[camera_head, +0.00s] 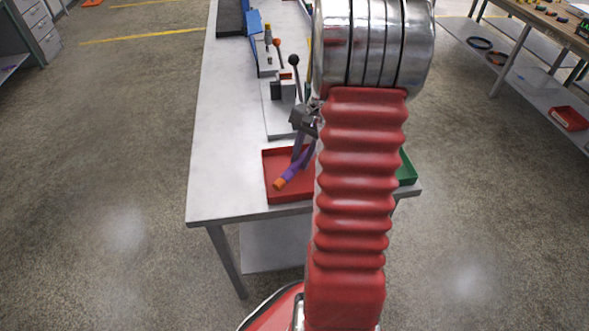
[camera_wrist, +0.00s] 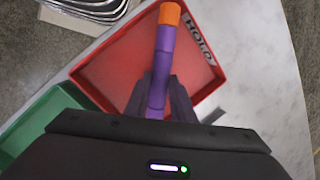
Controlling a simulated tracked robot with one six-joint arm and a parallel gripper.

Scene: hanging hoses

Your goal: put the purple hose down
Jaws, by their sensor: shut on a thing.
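The purple hose (camera_wrist: 161,67) has an orange end (camera_wrist: 170,14). It is held in my gripper (camera_wrist: 160,98), whose fingers are shut on it, one on each side, in the wrist view. In the head view the hose (camera_head: 297,168) hangs tilted from my gripper (camera_head: 304,136), its orange end (camera_head: 280,184) low and to the left over the red tray (camera_head: 290,197). The red tray also shows in the wrist view (camera_wrist: 100,72), with a label reading HOLD on its wall. I cannot tell whether the hose touches the tray. The hose's other end is hidden.
A green tray (camera_wrist: 38,122) stands beside the red one; it shows partly behind my arm in the head view (camera_head: 407,168). The table's left side is clear.

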